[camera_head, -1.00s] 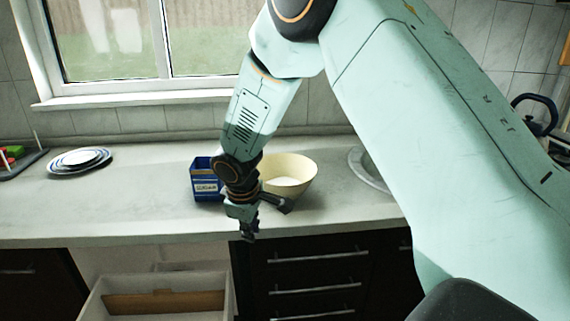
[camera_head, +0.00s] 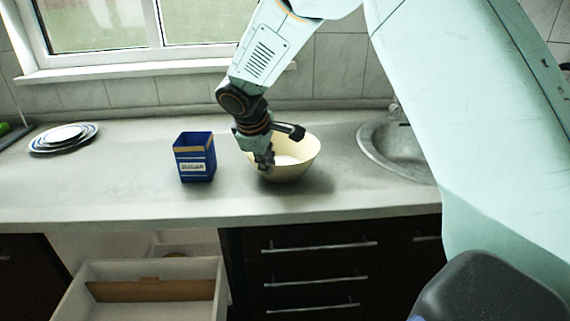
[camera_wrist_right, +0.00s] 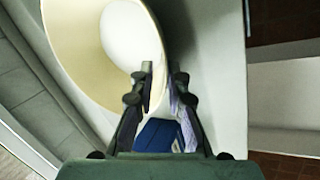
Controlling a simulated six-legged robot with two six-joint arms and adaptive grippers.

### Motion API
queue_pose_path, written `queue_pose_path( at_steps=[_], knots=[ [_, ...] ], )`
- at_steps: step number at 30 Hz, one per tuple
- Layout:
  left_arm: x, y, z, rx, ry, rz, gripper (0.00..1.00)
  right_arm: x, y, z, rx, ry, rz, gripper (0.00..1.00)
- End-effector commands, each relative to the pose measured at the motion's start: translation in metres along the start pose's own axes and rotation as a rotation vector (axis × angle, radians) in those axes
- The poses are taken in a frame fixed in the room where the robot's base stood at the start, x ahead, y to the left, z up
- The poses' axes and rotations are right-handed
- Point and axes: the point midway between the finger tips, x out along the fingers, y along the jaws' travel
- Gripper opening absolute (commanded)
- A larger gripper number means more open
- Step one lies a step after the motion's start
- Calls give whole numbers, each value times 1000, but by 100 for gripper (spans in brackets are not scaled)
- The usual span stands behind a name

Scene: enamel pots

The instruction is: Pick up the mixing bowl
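The mixing bowl (camera_head: 296,163) is cream-coloured and stands upright on the counter, right of the blue sugar box. My right gripper (camera_head: 266,160) points down at the bowl's left rim in the head view. In the right wrist view, the bowl (camera_wrist_right: 88,45) fills the upper left. The right gripper's fingers (camera_wrist_right: 160,72) are apart there, with one tip over the bowl's inside and the other beyond its rim. The rim lies close between the tips; I cannot see it clamped. My left gripper is not in view.
The blue sugar box (camera_head: 194,158) stands left of the bowl, and also shows between the fingers in the wrist view (camera_wrist_right: 158,135). Stacked plates (camera_head: 64,138) lie far left. A sink (camera_head: 392,148) is at right. An open drawer (camera_head: 145,290) juts out below the counter.

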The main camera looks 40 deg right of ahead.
Motion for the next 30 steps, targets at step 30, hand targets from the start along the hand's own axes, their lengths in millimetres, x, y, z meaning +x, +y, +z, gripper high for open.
queue_pose_path(
  at_steps=[30],
  knots=[
    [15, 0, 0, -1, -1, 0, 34, 63, 4, 1, 0, 0, 0, 0]
  ],
)
